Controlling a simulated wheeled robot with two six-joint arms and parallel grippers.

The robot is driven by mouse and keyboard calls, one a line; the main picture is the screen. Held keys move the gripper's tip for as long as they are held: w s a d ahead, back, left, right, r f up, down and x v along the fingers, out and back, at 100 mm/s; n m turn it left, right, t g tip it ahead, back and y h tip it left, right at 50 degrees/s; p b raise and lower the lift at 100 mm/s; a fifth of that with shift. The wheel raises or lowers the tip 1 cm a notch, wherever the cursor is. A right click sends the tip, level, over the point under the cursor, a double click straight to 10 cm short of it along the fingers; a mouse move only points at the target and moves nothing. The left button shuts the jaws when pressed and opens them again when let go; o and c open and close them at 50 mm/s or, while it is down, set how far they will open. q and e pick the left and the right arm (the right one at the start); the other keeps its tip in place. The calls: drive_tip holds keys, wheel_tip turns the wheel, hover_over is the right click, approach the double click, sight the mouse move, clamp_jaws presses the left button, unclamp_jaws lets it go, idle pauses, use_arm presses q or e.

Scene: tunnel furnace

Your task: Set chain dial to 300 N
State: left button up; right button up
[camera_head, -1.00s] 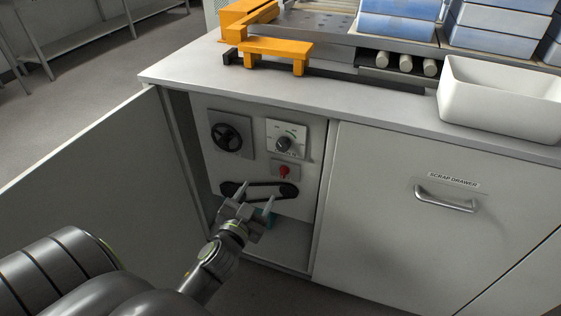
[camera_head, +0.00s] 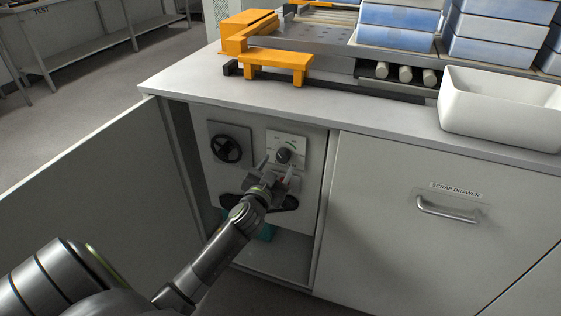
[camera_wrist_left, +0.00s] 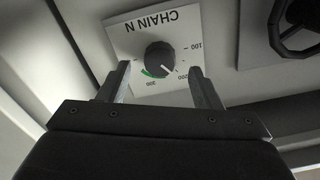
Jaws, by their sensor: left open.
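The chain dial is a black round knob (camera_head: 284,156) on a white plate inside the open cabinet. In the left wrist view the knob (camera_wrist_left: 160,58) appears upside down under the label "CHAIN N", with marks 100, 200 and 300 and a green band by 300. Its white pointer line seems to point near 200, on the side towards 300. My left gripper (camera_head: 277,168) is open just in front of the plate. In the wrist view its fingers (camera_wrist_left: 160,72) stand either side of the knob, apart from it. My right gripper is out of view.
A black handwheel (camera_head: 226,150) is left of the dial, and a black chain loop (camera_head: 285,203) is below, partly hidden by my arm. The open cabinet door (camera_head: 90,190) stands at left. The scrap drawer (camera_head: 440,230) is shut at right. A white bin (camera_head: 490,125) sits on the counter.

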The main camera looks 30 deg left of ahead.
sight(282, 158)
use_arm(q)
drive_tip(key=shift+x, duration=1.8)
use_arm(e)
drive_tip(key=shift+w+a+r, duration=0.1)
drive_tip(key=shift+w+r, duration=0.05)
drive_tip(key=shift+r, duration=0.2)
use_arm(q)
drive_tip(key=shift+c, duration=0.5)
drive_tip(key=c, duration=0.9)
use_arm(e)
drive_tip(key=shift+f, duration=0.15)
